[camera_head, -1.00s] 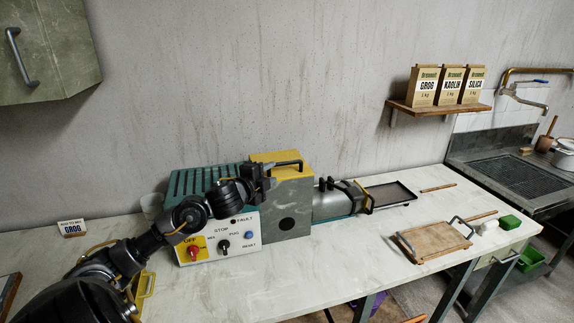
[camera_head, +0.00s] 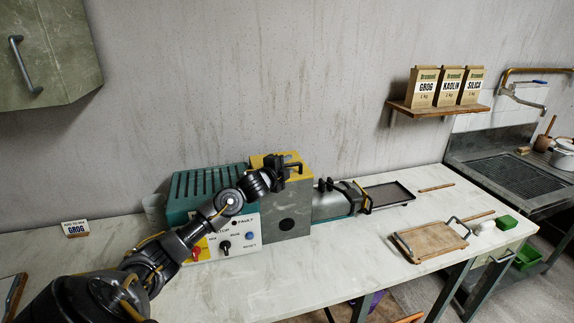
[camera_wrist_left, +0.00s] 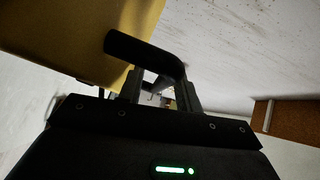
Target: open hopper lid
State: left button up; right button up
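The hopper lid (camera_head: 261,159) is the yellow top of the grey hopper box (camera_head: 288,222) on the machine. It looks closed and lies flat. In the left wrist view the yellow lid (camera_wrist_left: 75,35) fills the upper left, and the dark bent handle (camera_wrist_left: 145,50) crosses just ahead of my left gripper (camera_wrist_left: 160,90). The two fingers stand apart, with the handle's bend by their tips. I cannot tell if they touch it. My right gripper is not in view.
The control panel (camera_head: 246,245) with knobs is partly behind my left arm. Right of the hopper are the metal barrel (camera_head: 332,204), a dark tray (camera_head: 389,195) and a wooden board (camera_head: 430,238). A shelf (camera_head: 436,109) with bags is on the wall.

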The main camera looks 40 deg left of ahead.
pick_arm(q)
grip_shut()
dwell(0.4)
